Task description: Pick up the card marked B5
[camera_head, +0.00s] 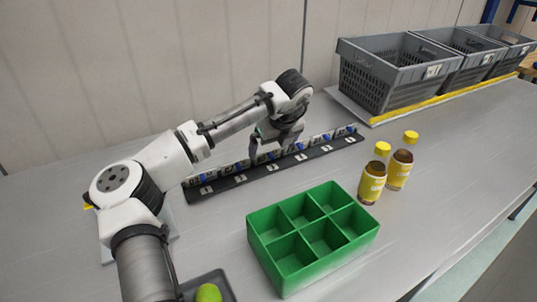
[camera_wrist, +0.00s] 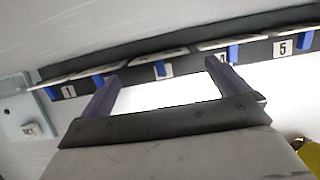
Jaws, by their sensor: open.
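A long black rack (camera_head: 275,168) holds a row of upright white-and-blue cards (camera_head: 241,166). Their markings are too small to read, so I cannot tell which card is B5. In the wrist view the rack (camera_wrist: 185,55) runs across the top, with number labels on its front. The label 5 (camera_wrist: 282,47) is at the right, under a card with a blue clip-like part (camera_wrist: 305,40). My gripper (camera_head: 275,150) is over the middle of the row, fingers apart. In the wrist view my gripper (camera_wrist: 162,70) is open, nothing visibly held; its right finger partly covers the label 4.
A green six-compartment box (camera_head: 313,235) stands in front of the rack. Two yellow-capped bottles (camera_head: 372,182) (camera_head: 399,168) stand to its right. Grey crates (camera_head: 385,75) line the back right. A dark tray with a green round object (camera_head: 208,293) is at the front.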

